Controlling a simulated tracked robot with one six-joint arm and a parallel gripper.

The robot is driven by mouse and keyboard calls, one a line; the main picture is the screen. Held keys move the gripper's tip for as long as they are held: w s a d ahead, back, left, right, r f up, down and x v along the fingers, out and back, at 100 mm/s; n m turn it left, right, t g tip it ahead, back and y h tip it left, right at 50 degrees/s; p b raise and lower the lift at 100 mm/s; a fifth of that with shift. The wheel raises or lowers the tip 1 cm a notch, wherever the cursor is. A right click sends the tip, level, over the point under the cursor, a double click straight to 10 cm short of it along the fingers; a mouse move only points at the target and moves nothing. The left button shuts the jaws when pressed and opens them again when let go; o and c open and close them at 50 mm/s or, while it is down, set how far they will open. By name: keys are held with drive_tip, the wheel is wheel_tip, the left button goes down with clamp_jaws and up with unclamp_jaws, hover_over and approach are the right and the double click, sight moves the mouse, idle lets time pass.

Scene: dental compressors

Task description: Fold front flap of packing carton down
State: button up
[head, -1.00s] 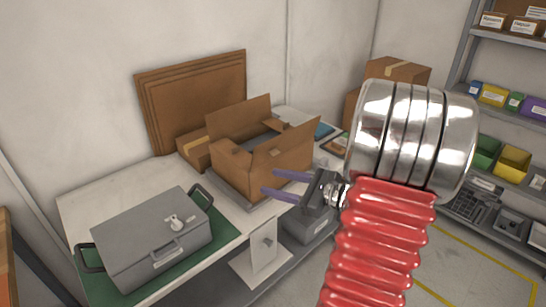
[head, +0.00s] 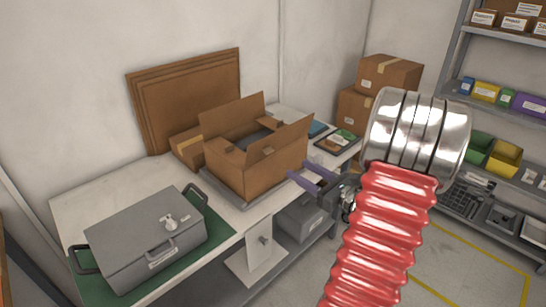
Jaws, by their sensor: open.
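The packing carton (head: 245,173) stands open on the white table. Its front flap (head: 278,144) stands up and leans a little outward along the side nearest my arm. Its back flap (head: 233,117) also stands up, and the short end flaps look folded inward. A dark grey thing shows inside, mostly hidden. My gripper (head: 306,178) is open and empty, its purple fingers pointing left beside the carton's lower right front, below the front flap. I cannot tell whether a finger touches the carton.
A grey metal case (head: 147,238) with handles sits on a green mat at the table's left. Flat cardboard sheets (head: 187,100) lean on the wall behind. A tablet-like item (head: 338,139) lies right of the carton. Stacked boxes (head: 388,76) and shelving stand at the right.

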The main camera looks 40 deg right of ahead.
sight(271, 152)
drive_tip(key=w, duration=1.2)
drive_tip(key=shift+a, duration=0.2)
drive_tip(key=shift+c, duration=0.2)
clamp_jaws()
idle(0.4)
